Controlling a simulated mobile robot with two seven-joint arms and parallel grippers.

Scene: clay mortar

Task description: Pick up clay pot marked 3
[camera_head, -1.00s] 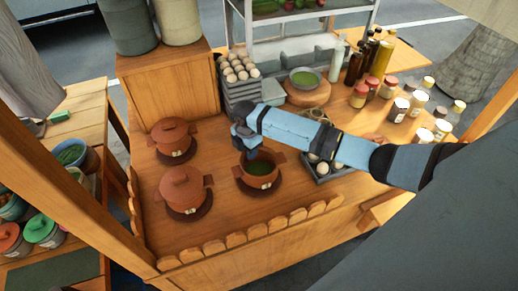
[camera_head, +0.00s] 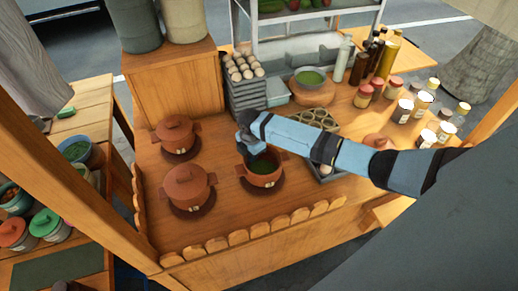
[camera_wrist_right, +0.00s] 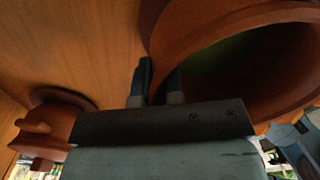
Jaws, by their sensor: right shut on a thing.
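An open brown clay pot (camera_head: 259,178) with green contents stands at its dark round mat (camera_head: 278,187) on the wooden counter. Its small pale label is too small to read. My right gripper (camera_head: 243,142) is at the pot's back left rim. In the right wrist view, the fingers (camera_wrist_right: 159,85) straddle the wall of the pot (camera_wrist_right: 207,22), one outside and one inside, shut on it. Two lidded clay pots stand to the left, one at the back (camera_head: 175,137) and one in front (camera_head: 188,187); their labels are also unreadable. My left gripper is not in view.
An egg tray (camera_head: 244,92) stands behind my gripper. Jars (camera_head: 402,110) and bottles stand at the back right. My right arm partly covers another tray (camera_head: 327,174). A scalloped wooden edge (camera_head: 238,238) runs along the front. Bare counter lies between the pots.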

